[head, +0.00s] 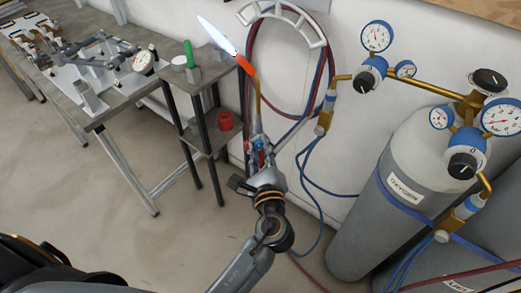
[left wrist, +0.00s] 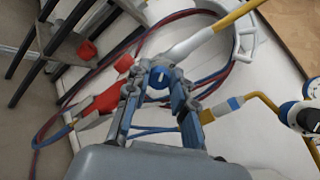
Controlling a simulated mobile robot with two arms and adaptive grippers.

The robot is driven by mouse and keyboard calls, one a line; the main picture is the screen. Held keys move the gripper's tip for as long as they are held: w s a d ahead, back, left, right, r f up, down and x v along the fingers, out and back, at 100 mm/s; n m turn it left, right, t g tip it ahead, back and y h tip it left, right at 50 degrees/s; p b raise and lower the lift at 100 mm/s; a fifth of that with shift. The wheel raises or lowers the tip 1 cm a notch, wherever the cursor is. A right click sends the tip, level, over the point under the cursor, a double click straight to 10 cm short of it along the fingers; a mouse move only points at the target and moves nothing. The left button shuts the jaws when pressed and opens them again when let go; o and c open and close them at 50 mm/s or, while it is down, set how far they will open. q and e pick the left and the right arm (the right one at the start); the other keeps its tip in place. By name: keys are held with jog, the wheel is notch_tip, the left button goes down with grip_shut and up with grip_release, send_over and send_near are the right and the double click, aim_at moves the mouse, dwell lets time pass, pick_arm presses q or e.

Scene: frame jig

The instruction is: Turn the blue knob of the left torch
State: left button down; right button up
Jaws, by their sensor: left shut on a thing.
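The left torch (head: 257,100) stands tilted in front of the white wall, with a pale blue flame (head: 216,33) at its orange-red tip (head: 247,66). In the left wrist view its grey body and brass tube (left wrist: 232,17) run to the upper right. The blue knob (left wrist: 160,77) sits between the fingertips of my left gripper (left wrist: 159,90), which is shut on it. A red knob (left wrist: 123,63) is just left of it. In the head view my left gripper (head: 259,150) covers most of the torch's lower part. My right gripper is out of view.
A grey oxygen cylinder (head: 360,225) with gauges and dark knobs stands at the right. A small stand (head: 187,85) with a red cup (head: 225,121) is left of the torch, beside a workbench (head: 110,105). Red and blue hoses (head: 317,65) hang behind.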

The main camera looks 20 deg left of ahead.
pick_arm(q)
jog(key=shift+n+b, duration=0.55)
jog(key=shift+n, duration=0.55)
jog(key=c, duration=1.1)
grip_release()
jog(key=v, duration=1.2)
